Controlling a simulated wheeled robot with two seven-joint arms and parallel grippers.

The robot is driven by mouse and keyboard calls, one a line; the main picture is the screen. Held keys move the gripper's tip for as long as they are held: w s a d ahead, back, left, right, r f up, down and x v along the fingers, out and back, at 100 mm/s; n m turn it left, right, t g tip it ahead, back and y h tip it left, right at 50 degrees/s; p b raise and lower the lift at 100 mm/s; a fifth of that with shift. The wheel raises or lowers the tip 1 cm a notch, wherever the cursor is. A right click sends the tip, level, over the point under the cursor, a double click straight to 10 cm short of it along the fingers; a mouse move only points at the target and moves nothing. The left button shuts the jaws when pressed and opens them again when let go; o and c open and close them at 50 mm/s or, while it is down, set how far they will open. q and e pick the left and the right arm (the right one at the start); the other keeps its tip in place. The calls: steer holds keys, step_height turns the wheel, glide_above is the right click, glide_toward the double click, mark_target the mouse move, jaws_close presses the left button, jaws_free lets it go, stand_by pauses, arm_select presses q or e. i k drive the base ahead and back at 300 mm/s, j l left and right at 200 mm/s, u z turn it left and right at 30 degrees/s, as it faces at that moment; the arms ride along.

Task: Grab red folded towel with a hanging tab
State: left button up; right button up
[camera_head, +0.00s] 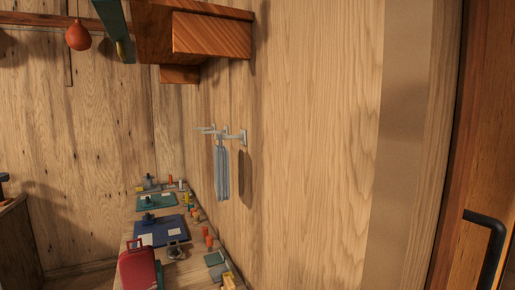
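A red block-like thing with rounded corners (137,267) stands at the near end of the bench, at the bottom left of the head view. A small loop or handle shows on its top. It may be the red folded towel with its tab, but I cannot tell for sure from here. Its lower part is cut off by the picture edge. A blue-grey cloth (222,173) hangs from a metal wall rack (232,136). Neither of my grippers is in view.
The bench along the wall holds a blue mat (150,234), a green mat (158,202) and several small items. A wooden wall cabinet (211,36) juts out above. An orange-red float (78,36) hangs upper left. A door with a black handle (491,245) is at right.

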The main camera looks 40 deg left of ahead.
mark_target(137, 269)
steer(key=u, duration=2.1)
steer(key=i+j+z, duration=0.6)
steer(key=j+z, duration=0.2)
steer(key=i+j+z, duration=0.2)
steer(key=j+z, duration=0.25)
steer(key=i+j+z, duration=0.1)
steer(key=j+z, duration=0.3)
steer(key=j, duration=0.25)
steer(key=j+z, duration=0.4)
steer(key=j, duration=0.2)
steer(key=k+j+z, duration=0.1)
steer(key=j+z, duration=0.3)
steer(key=j, duration=0.2)
